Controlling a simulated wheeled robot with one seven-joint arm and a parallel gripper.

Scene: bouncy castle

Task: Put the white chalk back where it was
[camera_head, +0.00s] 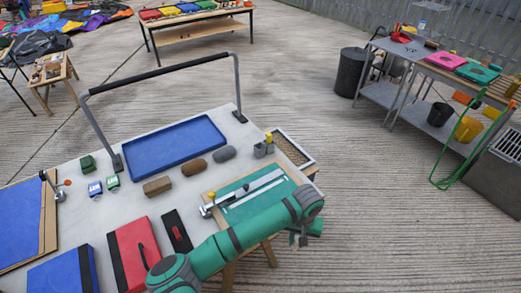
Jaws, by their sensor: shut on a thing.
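My gripper (298,240) is beyond the right front edge of the grey worktable (130,215), at the end of my green arm. It is small and partly hidden by my wrist. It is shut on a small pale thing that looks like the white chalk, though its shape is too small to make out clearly. No other white chalk can be told apart on the table. A green mat (264,208) on a wooden board lies at the table's right side, left of my gripper, with a pale metal ruler bar (252,188) across it.
A blue tray (175,147), brown and grey blocks (193,168), a red case (132,252) and a black case (177,231) lie on the worktable. A black-topped rail (160,72) stands along its back. Open floor (390,230) lies to the right, before a bench (455,75).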

